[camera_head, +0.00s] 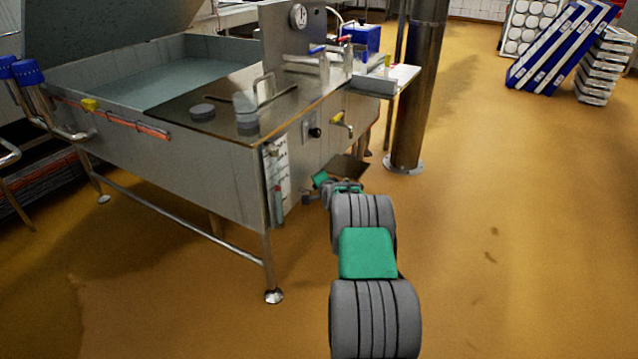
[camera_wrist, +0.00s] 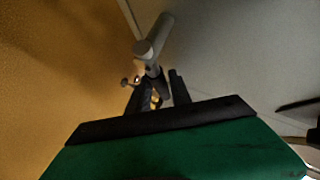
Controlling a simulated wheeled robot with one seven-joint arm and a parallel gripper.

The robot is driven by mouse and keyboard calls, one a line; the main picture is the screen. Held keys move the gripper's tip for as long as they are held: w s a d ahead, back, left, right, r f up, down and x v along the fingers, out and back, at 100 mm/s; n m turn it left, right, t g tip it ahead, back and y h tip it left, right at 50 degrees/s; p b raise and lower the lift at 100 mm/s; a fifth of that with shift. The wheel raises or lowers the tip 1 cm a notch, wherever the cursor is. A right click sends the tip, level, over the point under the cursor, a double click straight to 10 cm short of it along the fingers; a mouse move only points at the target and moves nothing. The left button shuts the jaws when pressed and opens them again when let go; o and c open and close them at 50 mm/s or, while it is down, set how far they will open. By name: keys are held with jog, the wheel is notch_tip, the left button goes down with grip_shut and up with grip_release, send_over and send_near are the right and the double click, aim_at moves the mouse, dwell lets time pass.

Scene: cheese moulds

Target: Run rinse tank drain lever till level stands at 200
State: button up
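The steel rinse tank (camera_head: 180,160) stands left of my arm in the head view. A white scale strip (camera_head: 281,170) with a thin tube hangs at its near corner; its reading is too small to tell. A yellow-handled lever (camera_head: 340,118) sits on the tank's end wall. My gripper (camera_wrist: 159,82) is low by that corner, below the lever. In the wrist view its two dark fingers stand apart, with a grey pipe (camera_wrist: 157,35) beyond them. A small yellow part (camera_wrist: 155,101) shows between the fingers; I cannot tell whether they touch it.
A black knob (camera_head: 314,132) sits left of the yellow-handled lever. A steel column (camera_head: 412,110) stands to the right of the tank. Stacked blue and white moulds (camera_head: 560,45) stand at the back right.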

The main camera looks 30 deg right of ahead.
jog(key=p+v, duration=0.2)
jog(key=v, duration=0.5)
jog(key=shift+s+p, duration=0.25)
jog(key=shift+p, duration=0.05)
jog(key=shift+a+r, duration=0.1)
dwell(0.7)
